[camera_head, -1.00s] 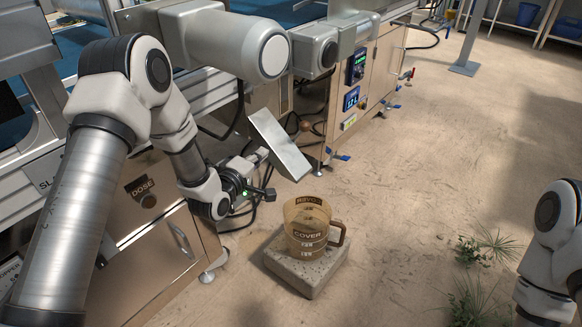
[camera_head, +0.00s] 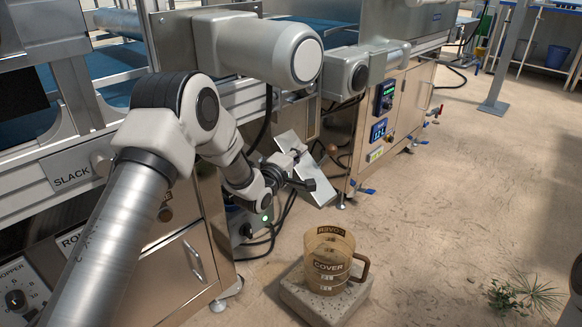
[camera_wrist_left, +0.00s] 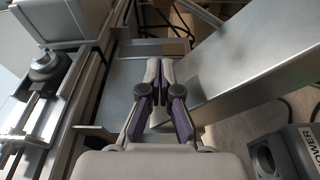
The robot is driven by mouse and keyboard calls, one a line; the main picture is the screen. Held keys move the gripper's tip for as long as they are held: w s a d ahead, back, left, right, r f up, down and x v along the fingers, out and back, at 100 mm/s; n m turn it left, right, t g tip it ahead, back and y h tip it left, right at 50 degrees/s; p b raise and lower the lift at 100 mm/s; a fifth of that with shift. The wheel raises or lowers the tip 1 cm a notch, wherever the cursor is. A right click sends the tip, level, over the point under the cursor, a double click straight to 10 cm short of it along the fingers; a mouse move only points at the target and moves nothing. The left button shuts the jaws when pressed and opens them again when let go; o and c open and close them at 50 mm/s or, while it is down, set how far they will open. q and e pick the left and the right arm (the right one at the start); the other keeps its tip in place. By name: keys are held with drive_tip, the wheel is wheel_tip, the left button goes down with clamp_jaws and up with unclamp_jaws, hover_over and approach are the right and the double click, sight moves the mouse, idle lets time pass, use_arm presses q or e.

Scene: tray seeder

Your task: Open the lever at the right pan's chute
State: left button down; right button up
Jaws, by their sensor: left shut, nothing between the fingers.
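My left gripper (camera_head: 305,168) is shut and empty, at the slanted metal chute (camera_head: 322,192) below the machine. It overlaps the upper part of the chute in the head view; I cannot tell whether it touches. In the left wrist view the shut fingers (camera_wrist_left: 160,68) point at a metal plate and ledge, with a broad metal wall of the chute (camera_wrist_left: 245,75) beside them on the right. I cannot make out the lever clearly in either view. My right gripper is not in view.
A translucent brown jug marked COVER (camera_head: 328,265) stands on a stone block (camera_head: 300,303) below the chute. A control cabinet (camera_head: 395,110) stands to the right of the chute. A plant (camera_head: 520,295) grows at the lower right. The floor between is clear.

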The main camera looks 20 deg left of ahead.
sight(325, 159)
use_arm(q)
drive_tip(key=shift+w+d+f+b, duration=0.1)
drive_tip(key=shift+w+b, duration=0.1)
drive_tip(key=shift+w, duration=0.35)
drive_tip(key=shift+w+d+f+b, duration=0.1)
drive_tip(key=shift+w+b, duration=0.05)
drive_tip(key=shift+w, duration=0.4)
drive_tip(key=d+b, duration=0.1)
drive_tip(key=d, duration=0.1)
drive_tip(key=shift+w+d, duration=0.1)
drive_tip(key=shift+d, duration=0.8)
